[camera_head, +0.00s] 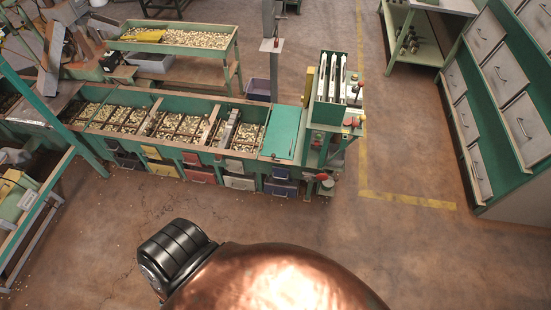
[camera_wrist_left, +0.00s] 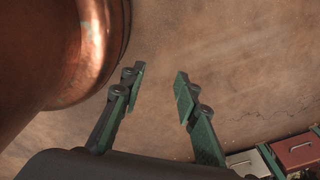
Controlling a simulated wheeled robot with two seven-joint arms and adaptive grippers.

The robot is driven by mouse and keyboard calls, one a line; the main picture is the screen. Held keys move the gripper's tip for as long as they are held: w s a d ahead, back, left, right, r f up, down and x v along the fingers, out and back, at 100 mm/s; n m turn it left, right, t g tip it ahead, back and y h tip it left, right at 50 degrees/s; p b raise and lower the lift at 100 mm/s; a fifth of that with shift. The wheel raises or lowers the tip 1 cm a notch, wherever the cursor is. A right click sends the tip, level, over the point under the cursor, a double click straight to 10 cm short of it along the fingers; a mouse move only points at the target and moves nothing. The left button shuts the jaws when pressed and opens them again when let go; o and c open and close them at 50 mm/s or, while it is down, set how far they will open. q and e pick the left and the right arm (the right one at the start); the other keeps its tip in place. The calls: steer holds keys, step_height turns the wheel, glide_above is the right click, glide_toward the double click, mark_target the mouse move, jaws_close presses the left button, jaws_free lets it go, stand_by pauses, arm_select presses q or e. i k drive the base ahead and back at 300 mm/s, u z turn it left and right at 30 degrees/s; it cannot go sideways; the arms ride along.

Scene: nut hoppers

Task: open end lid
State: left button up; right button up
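A long green nut hopper table (camera_head: 100,99) stands ahead in the head view, with several bays of nuts. At its right end a flat green end lid (camera_head: 282,131) lies level over the last bay and looks closed. My left gripper (camera_wrist_left: 160,88) shows in the left wrist view, with its two green-padded fingers apart and nothing between them. It is over bare floor, away from the lid. Neither gripper shows in the head view, and my right gripper is in no view.
Coloured drawers (camera_head: 240,182) line the hopper's front, and drawers also show in the left wrist view (camera_wrist_left: 297,151). A machine (camera_head: 330,92) stands right of the lid. A second nut table (camera_head: 200,39) is behind. A drawer cabinet (camera_head: 520,120) is at right. Floor in front is clear.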

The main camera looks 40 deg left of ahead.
mark_target(281, 137)
steer(key=u, duration=0.05)
steer(key=k, duration=0.1)
steer(key=u, duration=1.2)
